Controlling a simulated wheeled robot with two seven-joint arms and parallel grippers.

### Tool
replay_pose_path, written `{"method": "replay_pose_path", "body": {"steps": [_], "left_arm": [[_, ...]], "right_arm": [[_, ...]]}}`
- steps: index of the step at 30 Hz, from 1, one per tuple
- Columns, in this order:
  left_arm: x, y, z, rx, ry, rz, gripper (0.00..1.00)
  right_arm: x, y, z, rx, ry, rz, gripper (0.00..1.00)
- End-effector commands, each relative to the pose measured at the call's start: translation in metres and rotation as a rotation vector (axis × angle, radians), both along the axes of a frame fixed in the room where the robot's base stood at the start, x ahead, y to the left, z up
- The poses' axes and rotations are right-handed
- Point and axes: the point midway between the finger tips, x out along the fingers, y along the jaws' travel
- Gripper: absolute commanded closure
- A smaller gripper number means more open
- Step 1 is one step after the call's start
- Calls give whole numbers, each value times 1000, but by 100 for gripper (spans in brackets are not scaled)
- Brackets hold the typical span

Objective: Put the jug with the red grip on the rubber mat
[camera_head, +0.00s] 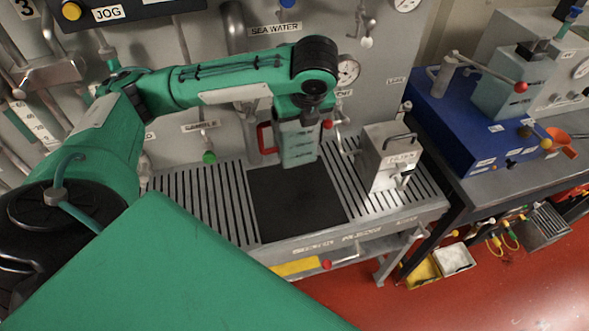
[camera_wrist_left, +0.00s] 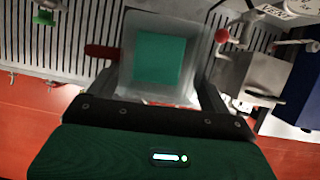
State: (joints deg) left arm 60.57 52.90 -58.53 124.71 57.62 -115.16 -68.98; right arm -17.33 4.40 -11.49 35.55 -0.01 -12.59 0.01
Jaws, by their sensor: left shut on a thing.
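The jug with the red grip (camera_head: 299,150) is translucent with greenish contents, and hangs upright from my left gripper (camera_head: 302,112). Its red grip (camera_head: 265,137) points left; the jug (camera_wrist_left: 160,62) and the grip (camera_wrist_left: 101,51) also show in the left wrist view. My left gripper is shut on the jug. The black rubber mat (camera_head: 296,208) lies on the slatted bench; the jug's base overlaps its back part in the head view. I cannot tell whether the base touches it. My right gripper is not in view.
A grey metal box with a handle (camera_head: 389,158) stands on the slats right of the mat. The slatted bench (camera_head: 205,200) is bare left of it. Valves, pipes and a gauge (camera_head: 348,71) line the wall behind. A blue unit (camera_head: 470,125) stands farther right.

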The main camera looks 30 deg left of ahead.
Motion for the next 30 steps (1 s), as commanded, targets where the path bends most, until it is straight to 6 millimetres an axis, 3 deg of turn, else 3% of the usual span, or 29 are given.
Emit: {"method": "replay_pose_path", "body": {"steps": [5, 8, 21, 30], "left_arm": [[0, 3, -2, -1, 2, -61, 72], [0, 4, -20, 1, 6, -66, 72], [0, 3, -129, -1, 4, -65, 72], [1, 3, -157, -1, 2, -65, 72]], "right_arm": [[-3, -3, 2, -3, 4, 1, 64], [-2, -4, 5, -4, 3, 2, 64], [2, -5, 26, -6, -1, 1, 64], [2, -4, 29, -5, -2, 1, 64]]}}
